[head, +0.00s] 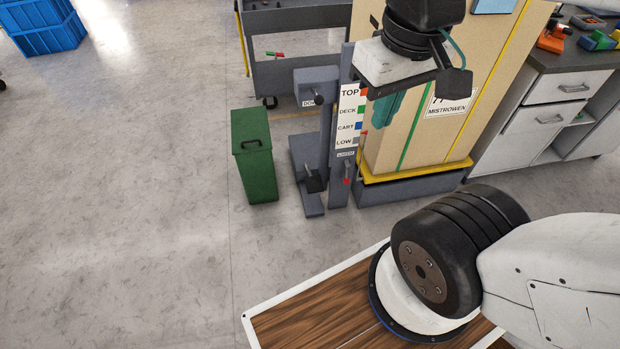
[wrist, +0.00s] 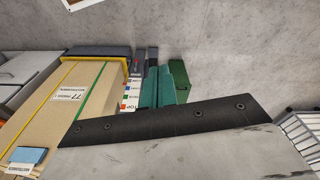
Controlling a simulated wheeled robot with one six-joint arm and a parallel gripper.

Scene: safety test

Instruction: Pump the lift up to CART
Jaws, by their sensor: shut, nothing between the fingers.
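The lift is a grey mast (head: 341,130) with a label strip reading TOP, DECK, CART and LOW from top to bottom. A small red marker (head: 364,132) shows by the strip between CART and LOW. Its low yellow-edged platform (head: 415,172) bears a tall cardboard box (head: 450,80). A dark pedal-like block (head: 316,181) sits at the lift's left foot. A red-tipped lever (head: 346,178) is under a small label. My gripper (head: 380,120), with teal fingers, is shut and empty, in front of the box and right of the strip. It also shows in the wrist view (wrist: 158,76).
A green bin (head: 254,155) stands left of the lift. A grey cart (head: 295,55) is behind it. A white cabinet (head: 545,115) is at the right, and blue crates (head: 42,25) are far left. The floor at left is clear.

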